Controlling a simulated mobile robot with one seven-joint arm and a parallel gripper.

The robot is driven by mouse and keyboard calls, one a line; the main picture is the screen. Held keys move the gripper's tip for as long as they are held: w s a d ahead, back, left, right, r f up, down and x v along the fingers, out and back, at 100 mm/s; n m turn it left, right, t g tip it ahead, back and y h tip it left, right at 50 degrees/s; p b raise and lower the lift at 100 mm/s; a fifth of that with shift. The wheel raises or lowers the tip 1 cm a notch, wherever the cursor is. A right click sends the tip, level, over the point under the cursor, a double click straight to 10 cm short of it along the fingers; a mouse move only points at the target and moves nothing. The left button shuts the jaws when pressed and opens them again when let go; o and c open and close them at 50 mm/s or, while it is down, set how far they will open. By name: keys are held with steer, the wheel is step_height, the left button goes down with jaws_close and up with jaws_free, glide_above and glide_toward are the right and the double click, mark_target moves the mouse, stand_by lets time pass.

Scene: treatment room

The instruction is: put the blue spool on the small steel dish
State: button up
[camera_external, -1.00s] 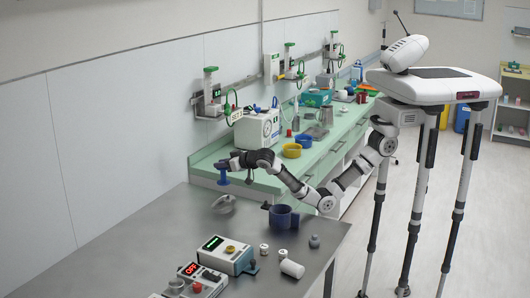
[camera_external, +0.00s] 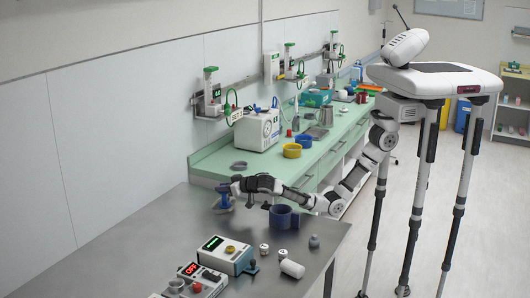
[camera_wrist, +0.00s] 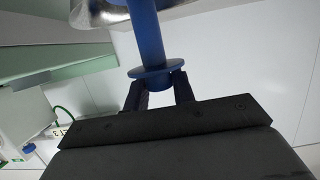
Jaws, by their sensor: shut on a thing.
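My gripper (camera_wrist: 160,90) is shut on the blue spool (camera_wrist: 149,35), with its fingers just at one flange. In the external view the spool (camera_external: 224,195) is upright at the tip of my gripper (camera_external: 232,188), at the far left part of the steel table. The small steel dish (camera_wrist: 98,12) shows at the top edge of the wrist view, partly behind the spool. In the external view the spool and gripper cover most of the dish. The spool's lower end is at the dish; I cannot tell whether they touch.
A dark blue mug (camera_external: 283,217) stands on the steel table (camera_external: 150,240) under my forearm. A grey ring-like thing (camera_external: 239,165) lies on the green counter (camera_external: 215,160) behind.

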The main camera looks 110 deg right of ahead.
steer(key=shift+f+b, duration=0.55)
steer(key=o, duration=1)
steer(key=shift+r, duration=0.1)
steer(key=shift+r+p, duration=0.25)
steer(key=shift+p, duration=0.1)
steer(key=r+p, duration=0.1)
steer(key=r, duration=0.1)
steer(key=s+a+r+p, duration=0.1)
steer(key=r+p, duration=0.1)
steer(key=r, duration=0.1)
steer(key=s+a+r+p, duration=0.1)
steer(key=r, duration=0.2)
steer(key=shift+r+p, duration=0.15)
steer(key=shift+p, duration=0.2)
